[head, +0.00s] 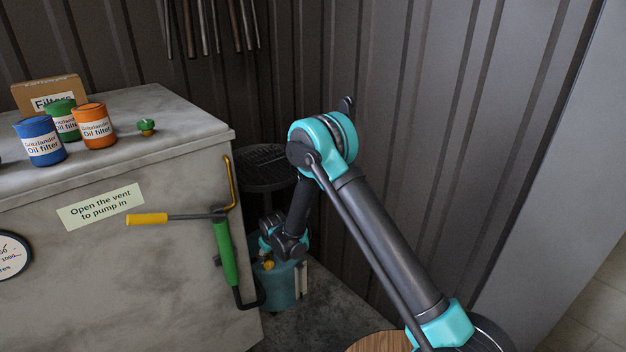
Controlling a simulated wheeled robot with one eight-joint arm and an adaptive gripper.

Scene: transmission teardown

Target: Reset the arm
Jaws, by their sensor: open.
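My arm rises from the lower right to a teal elbow and then bends down to the left. Its dark and teal end, with my gripper (272,238), is low beside the right side of the grey tank. It is in front of a teal bucket-like container (283,288). My gripper is open; its fingers are small and hard to make out against the dark parts. I see nothing held in it.
The grey tank (185,280) carries a pump handle with a green grip (224,252) and yellow end (147,219), close to my gripper. A dark round stand (266,165) and corrugated walls (430,110) are behind.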

